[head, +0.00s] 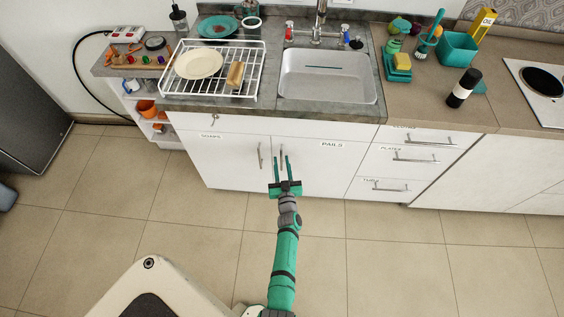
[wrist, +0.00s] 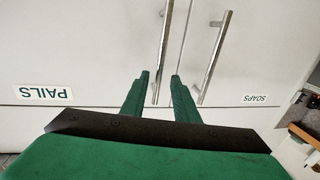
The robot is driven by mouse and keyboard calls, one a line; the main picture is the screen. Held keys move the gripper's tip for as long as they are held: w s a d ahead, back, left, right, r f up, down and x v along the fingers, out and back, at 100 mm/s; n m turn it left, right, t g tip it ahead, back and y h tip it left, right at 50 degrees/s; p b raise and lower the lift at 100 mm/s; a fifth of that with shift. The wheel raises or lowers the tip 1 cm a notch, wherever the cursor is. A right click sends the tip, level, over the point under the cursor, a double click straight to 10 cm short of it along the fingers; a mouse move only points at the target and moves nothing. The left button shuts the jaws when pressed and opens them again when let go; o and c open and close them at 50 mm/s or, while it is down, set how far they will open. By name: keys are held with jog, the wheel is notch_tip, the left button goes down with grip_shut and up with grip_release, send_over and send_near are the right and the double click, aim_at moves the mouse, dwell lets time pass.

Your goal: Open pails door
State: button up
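The pails door (head: 318,165) is a white cabinet door under the sink, shut, with a "PAILS" label at its upper part. Its upright metal handle (wrist: 162,50) is near its left edge in the head view. My gripper (head: 281,160) is open in front of this handle. In the wrist view (wrist: 160,78) the handle's end shows between the two green fingers, nearer the left one. I cannot tell how deep the handle sits between them. The door's label (wrist: 44,92) appears upside down there.
The soaps door (head: 225,160), also shut, adjoins on the left, with its handle (wrist: 213,57) close to my right finger in the wrist view. Drawers (head: 405,160) are to the right. The tiled floor (head: 370,250) in front is clear.

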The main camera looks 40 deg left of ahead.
jog(key=shift+w+a, duration=0.2)
jog(key=shift+w, duration=0.1)
grip_shut()
jog(key=shift+d, duration=0.15)
